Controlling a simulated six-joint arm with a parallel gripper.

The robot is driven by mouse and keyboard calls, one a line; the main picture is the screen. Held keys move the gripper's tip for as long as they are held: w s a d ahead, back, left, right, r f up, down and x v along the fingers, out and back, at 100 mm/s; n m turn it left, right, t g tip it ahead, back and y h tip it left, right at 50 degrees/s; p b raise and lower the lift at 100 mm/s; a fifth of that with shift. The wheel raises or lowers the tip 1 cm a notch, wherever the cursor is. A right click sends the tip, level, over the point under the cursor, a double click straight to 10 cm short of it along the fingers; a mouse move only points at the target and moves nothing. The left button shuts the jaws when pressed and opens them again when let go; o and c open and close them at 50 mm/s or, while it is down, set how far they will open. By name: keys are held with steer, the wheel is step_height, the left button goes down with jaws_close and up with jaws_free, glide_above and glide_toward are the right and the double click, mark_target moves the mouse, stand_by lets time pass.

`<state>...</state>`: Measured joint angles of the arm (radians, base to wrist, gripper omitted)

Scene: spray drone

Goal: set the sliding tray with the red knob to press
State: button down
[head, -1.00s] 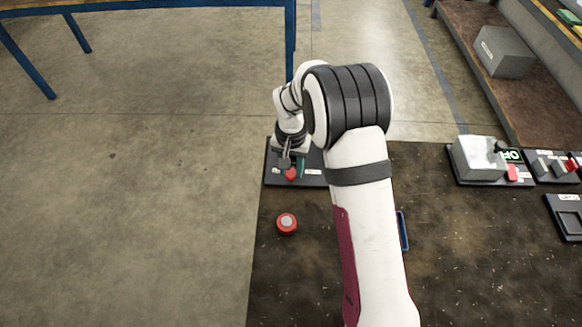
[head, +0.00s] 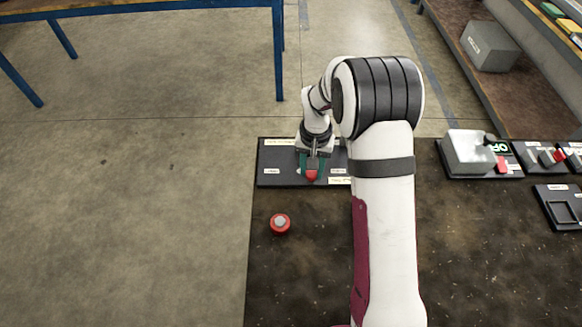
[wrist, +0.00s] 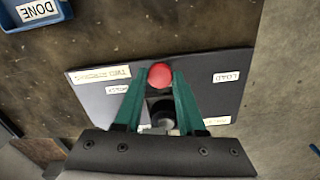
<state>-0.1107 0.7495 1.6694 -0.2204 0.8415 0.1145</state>
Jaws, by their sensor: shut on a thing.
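The red knob (wrist: 160,75) sits between the green fingers of my gripper (wrist: 160,82) in the wrist view. My gripper (head: 312,172) is shut on the knob, which also shows in the head view (head: 311,175). The knob stands over a dark panel (head: 270,156) with several white labels. In the wrist view a label reading LOAD (wrist: 226,77) lies right of the knob. A small label (wrist: 118,90), apparently PRESS, lies to its left. The tray under the knob is mostly hidden by the fingers and cannot be made out clearly.
A blue bin labelled DONE (wrist: 38,12) is at the wrist view's upper left. A grey block device (head: 468,154) and other panels are at the right.

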steer(key=d, duration=1.1)
steer(key=shift+d, duration=0.2)
steer(key=c, duration=0.5)
jaws_free()
step_height(320, 180, up, 16)
steer(key=shift+f, duration=0.1)
